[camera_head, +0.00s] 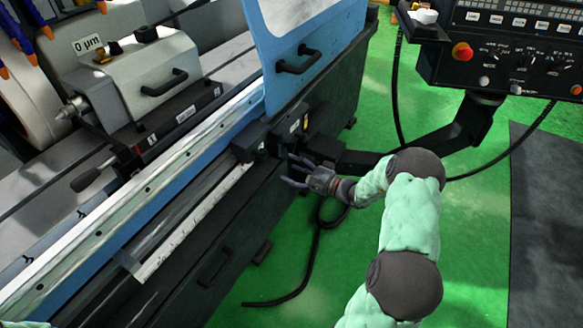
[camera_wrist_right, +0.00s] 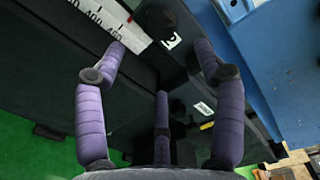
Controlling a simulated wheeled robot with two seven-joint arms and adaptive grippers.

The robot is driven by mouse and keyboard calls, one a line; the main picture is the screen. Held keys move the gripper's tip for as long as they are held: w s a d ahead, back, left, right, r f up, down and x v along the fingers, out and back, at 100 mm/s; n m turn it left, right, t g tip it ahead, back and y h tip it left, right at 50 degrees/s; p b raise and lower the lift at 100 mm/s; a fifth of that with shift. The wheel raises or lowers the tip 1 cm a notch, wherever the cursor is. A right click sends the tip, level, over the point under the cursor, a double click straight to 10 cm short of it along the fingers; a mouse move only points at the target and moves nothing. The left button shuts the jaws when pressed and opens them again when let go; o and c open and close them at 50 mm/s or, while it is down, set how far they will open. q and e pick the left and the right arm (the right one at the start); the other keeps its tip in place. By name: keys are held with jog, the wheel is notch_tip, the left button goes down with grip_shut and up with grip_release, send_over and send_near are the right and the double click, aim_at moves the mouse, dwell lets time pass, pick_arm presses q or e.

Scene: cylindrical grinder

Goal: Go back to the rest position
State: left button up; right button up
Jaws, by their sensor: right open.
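My right gripper (camera_head: 293,172) is in front of the grinder's dark front side in the head view, near a black block (camera_head: 284,134) on the rail. Its purple fingers (camera_wrist_right: 160,115) are spread in the right wrist view, with nothing between them. The grinder (camera_head: 215,270) fills the left and middle of the head view. In the right wrist view, a fingertip overlaps the end of the white scale (camera_wrist_right: 100,20); I cannot tell whether they touch. My left gripper is not in view.
A blue door (camera_head: 310,35) with a black handle (camera_head: 298,61) stands above the gripper. A control panel (camera_head: 515,50) on a dark arm (camera_head: 440,145) is at the upper right. A black cable (camera_head: 312,255) lies on the green floor (camera_head: 480,230), which is otherwise mostly clear at right.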

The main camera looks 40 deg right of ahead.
jog(key=s+a+f+n+g+y+p, duration=0.1)
jog(key=s+a+f+g+y, duration=0.15)
jog(key=a+f+g, duration=0.5)
jog(key=s+a+f+n+g+y+p, duration=0.1)
jog(key=s+a+f+g, duration=0.3)
jog(key=a, duration=0.6)
jog(key=s+a+f+n+g+h+p, duration=0.1)
jog(key=s+a+f+n+g+h, duration=0.1)
jog(key=s+a+f+n, duration=0.3)
jog(key=s+a+f+n+g+h+p, duration=0.2)
jog(key=s+a+f+n+h, duration=0.2)
jog(key=s+a, duration=0.7)
jog(key=shift+s+f+n+g, duration=0.35)
jog(key=shift+f+n, duration=0.85)
jog(key=shift+f, duration=0.3)
